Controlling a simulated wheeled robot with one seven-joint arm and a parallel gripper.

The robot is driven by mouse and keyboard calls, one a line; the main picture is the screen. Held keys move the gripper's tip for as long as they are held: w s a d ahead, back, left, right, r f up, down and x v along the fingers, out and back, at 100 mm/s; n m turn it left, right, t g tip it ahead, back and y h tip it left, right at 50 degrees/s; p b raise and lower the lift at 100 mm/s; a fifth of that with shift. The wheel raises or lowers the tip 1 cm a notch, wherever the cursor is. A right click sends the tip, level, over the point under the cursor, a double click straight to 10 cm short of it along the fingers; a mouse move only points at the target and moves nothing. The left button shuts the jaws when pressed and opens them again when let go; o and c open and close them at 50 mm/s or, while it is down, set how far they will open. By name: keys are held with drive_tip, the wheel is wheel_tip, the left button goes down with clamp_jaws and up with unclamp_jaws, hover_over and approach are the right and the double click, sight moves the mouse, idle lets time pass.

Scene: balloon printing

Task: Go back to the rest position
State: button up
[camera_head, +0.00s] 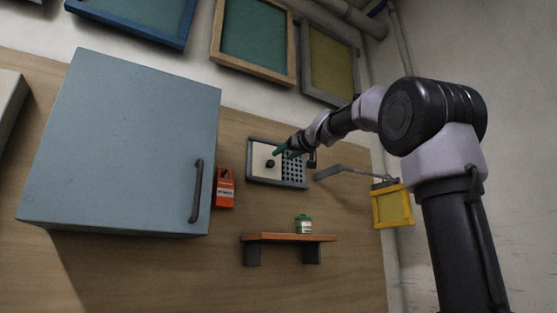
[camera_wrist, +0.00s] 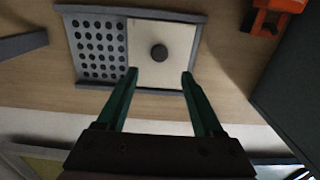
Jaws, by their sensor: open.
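My gripper (camera_head: 281,151) is at the end of my outstretched arm, in front of the wall panel (camera_head: 262,181) with a dark knob (camera_head: 270,163) and a grid of holes. In the wrist view the two green fingers of my gripper (camera_wrist: 158,76) are spread apart with nothing between them. The round dark knob (camera_wrist: 159,53) on the pale plate lies just beyond the fingertips, apart from them. The grid of holes (camera_wrist: 97,45) is beside the plate.
A blue-grey cabinet (camera_head: 130,140) with a dark handle hangs at the left. An orange box (camera_head: 225,190) is beside it. A yellow frame (camera_head: 393,206) hangs at the right under a grey bar (camera_head: 350,169).

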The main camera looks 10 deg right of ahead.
drive_tip(key=shift+v, duration=1.2)
drive_tip(key=s+f+m+g+h, duration=0.1)
drive_tip(key=s+f+m+g, duration=0.1)
drive_tip(key=s+f, duration=0.7)
drive_tip(key=s+d+f+m+g+h, duration=0.1)
drive_tip(key=s+f+m+g, duration=0.2)
drive_tip(key=s+f, duration=0.7)
drive_tip(key=s+f+m+g+h, duration=0.1)
drive_tip(key=s+f+g, duration=0.4)
drive_tip(key=f, duration=2.2)
drive_tip(key=s+m, duration=0.1)
drive_tip(key=s, duration=0.4)
drive_tip(key=shift+d+f+m+h, duration=0.3)
drive_tip(key=shift+d+m, duration=0.1)
